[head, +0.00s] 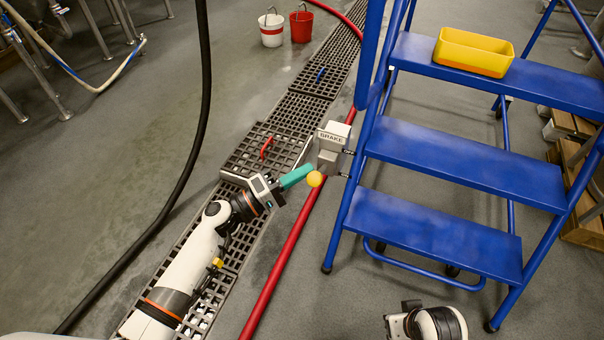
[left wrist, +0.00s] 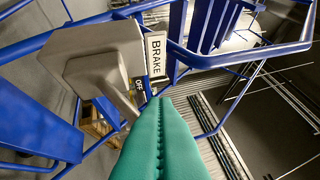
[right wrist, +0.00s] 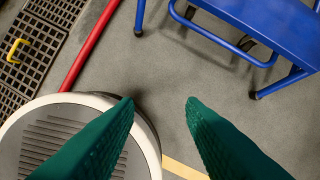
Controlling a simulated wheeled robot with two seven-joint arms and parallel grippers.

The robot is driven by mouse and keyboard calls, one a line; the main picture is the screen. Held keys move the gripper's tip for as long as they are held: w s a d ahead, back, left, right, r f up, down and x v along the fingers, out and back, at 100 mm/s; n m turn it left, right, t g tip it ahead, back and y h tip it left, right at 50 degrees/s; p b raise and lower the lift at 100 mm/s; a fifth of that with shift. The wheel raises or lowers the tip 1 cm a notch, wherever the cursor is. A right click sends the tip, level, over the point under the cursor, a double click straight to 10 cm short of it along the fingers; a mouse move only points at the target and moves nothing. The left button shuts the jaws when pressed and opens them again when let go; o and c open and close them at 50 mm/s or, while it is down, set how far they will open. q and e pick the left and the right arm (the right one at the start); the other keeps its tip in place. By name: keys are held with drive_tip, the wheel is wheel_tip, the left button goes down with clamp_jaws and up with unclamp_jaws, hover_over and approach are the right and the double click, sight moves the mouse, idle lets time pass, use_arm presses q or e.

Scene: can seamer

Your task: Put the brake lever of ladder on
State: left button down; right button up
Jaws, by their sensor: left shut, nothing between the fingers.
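The grey brake box (head: 329,148) with its "BRAKE" label is mounted on the left side of the blue ladder (head: 440,160). A yellow-orange ball knob (head: 314,179), seemingly the lever's end, shows just below the box. My left gripper (head: 296,177) has its teal fingers shut, with the tips close to the box and knob. In the left wrist view the shut fingers (left wrist: 162,130) point at the box (left wrist: 105,65), beside its "BRAKE" and "OFF" labels; the knob is hidden there. My right gripper (right wrist: 160,105) is open and empty above the floor.
A yellow bin (head: 473,52) sits on the ladder's top step. A red hose (head: 290,245) runs along the floor grate (head: 290,110) below my left arm. A black hose (head: 195,150) lies further left. Two buckets (head: 271,30) stand at the back.

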use_arm(q)
drive_tip(key=shift+s+f+b, duration=0.1)
drive_tip(key=shift+f+b, duration=0.15)
drive_tip(key=shift+b, duration=0.95)
use_arm(e)
drive_tip(key=d+v, duration=0.1)
drive_tip(key=v, duration=0.6)
use_arm(q)
drive_tip(key=shift+f+m+h+b, duration=0.15)
drive_tip(key=shift+m+h+b, duration=0.15)
drive_tip(key=shift+b, duration=0.4)
use_arm(e)
drive_tip(key=shift+d+f, duration=0.35)
drive_tip(key=shift+f, duration=0.3)
